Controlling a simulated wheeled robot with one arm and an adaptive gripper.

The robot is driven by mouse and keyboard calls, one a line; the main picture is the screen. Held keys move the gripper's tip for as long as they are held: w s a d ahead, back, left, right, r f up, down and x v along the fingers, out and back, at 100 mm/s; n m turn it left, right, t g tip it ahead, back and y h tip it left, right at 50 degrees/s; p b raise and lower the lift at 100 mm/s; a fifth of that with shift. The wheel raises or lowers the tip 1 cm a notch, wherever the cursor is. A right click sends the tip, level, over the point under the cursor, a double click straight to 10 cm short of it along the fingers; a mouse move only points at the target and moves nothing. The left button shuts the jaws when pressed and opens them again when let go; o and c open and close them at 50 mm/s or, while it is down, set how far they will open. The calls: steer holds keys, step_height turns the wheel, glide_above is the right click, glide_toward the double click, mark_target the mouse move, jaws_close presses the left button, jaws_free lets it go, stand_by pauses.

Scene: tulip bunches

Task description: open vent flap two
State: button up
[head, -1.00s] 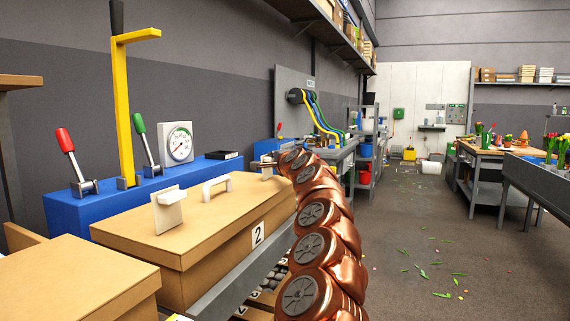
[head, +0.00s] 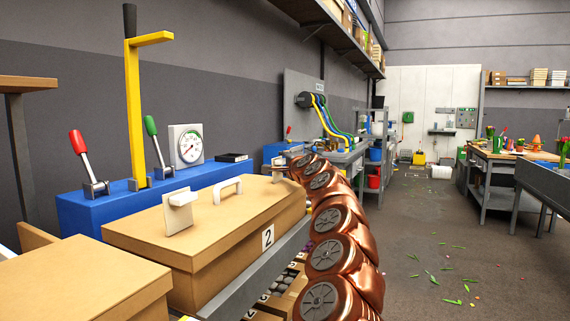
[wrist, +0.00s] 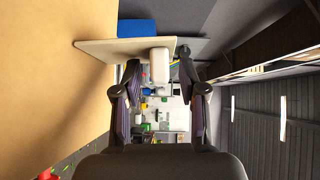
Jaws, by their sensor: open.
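A white upright flap plate (head: 178,217) with a protruding tab (head: 184,198) stands on the lid's left part. My copper arm curves up along the box's right side; its end is small and partly hidden in the head view. In the wrist view my gripper (wrist: 161,95) is open. A cream plate (wrist: 105,50) with a white tab (wrist: 160,67) lies ahead, the tab between the fingertips in the picture. I cannot tell whether they touch, or whether this plate is the one on box 2.
Another brown box (head: 75,285) is at the lower left. Behind box 2 is a blue base (head: 110,208) with a yellow lever (head: 135,110), red and green levers and a gauge (head: 187,147). A brown surface (wrist: 50,70) fills the wrist view's left.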

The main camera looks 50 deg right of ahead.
steer(key=shift+s, duration=0.1)
steer(key=shift+s+a, duration=0.1)
steer(key=shift+s, duration=0.35)
steer(key=shift+v, duration=1.05)
steer(key=shift+s+a, duration=0.4)
steer(key=shift+s, duration=0.15)
steer(key=v, duration=0.7)
steer(key=shift+a, duration=0.2)
steer(key=shift+s, duration=0.15)
